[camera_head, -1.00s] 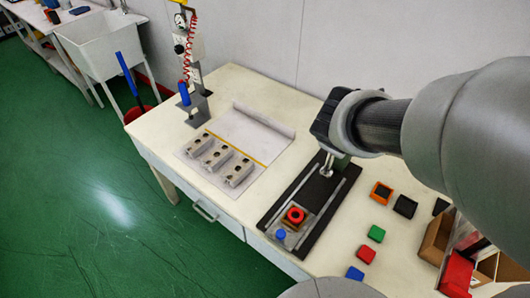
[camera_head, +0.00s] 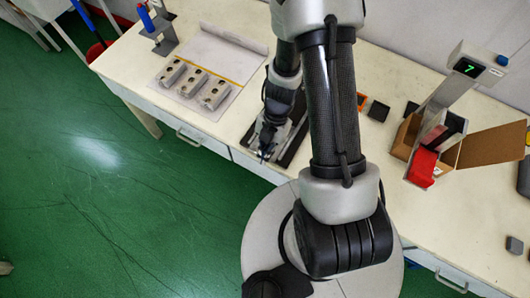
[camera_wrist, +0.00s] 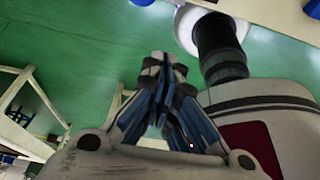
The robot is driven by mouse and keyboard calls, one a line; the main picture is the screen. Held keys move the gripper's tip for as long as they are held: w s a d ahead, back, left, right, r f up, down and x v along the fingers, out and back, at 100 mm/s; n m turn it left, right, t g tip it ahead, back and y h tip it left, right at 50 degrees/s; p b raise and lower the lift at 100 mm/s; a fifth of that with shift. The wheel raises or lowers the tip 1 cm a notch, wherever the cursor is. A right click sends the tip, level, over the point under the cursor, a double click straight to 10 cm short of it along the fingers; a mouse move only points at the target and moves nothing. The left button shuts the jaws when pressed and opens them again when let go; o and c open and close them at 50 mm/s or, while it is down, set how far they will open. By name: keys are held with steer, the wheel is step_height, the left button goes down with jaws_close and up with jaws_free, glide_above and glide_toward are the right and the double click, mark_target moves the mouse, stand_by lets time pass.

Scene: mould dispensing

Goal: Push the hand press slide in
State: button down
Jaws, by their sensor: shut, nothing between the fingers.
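The hand press lies on the white table, and parts of its black base (camera_head: 294,146) show beside my arm in the head view. My arm and gripper cover most of its slide, including its front end. My gripper (camera_head: 263,154) points down at the front end of the press, near the table's front edge. I cannot tell whether it touches the slide. In the wrist view my gripper (camera_wrist: 160,62) has its fingers together and empty, with green floor beyond them. The press is not recognisable in the wrist view.
A plate with grey mould blocks (camera_head: 193,84) lies left of the press. To the right are small square pieces (camera_head: 378,111), an open cardboard box (camera_head: 408,135), a red bin (camera_head: 421,167) and a display post (camera_head: 468,68).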

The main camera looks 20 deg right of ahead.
mark_target(272, 158)
step_height(272, 158, down, 9)
steer(key=b, duration=0.6)
steer(key=shift+w+d+r+b, duration=0.2)
steer(key=shift+w+d+b, duration=0.1)
steer(key=shift+d, duration=0.1)
steer(key=w+d+p, duration=0.1)
steer(key=p, duration=0.1)
steer(key=w+d+p, duration=0.1)
steer(key=d, duration=0.1)
steer(key=shift+w+d+r+p, duration=0.1)
steer(key=shift+w+r+p, duration=0.05)
steer(key=shift+p, duration=0.25)
steer(key=shift+w+d, duration=0.1)
steer(key=shift+d, duration=0.05)
steer(key=shift+a, duration=0.2)
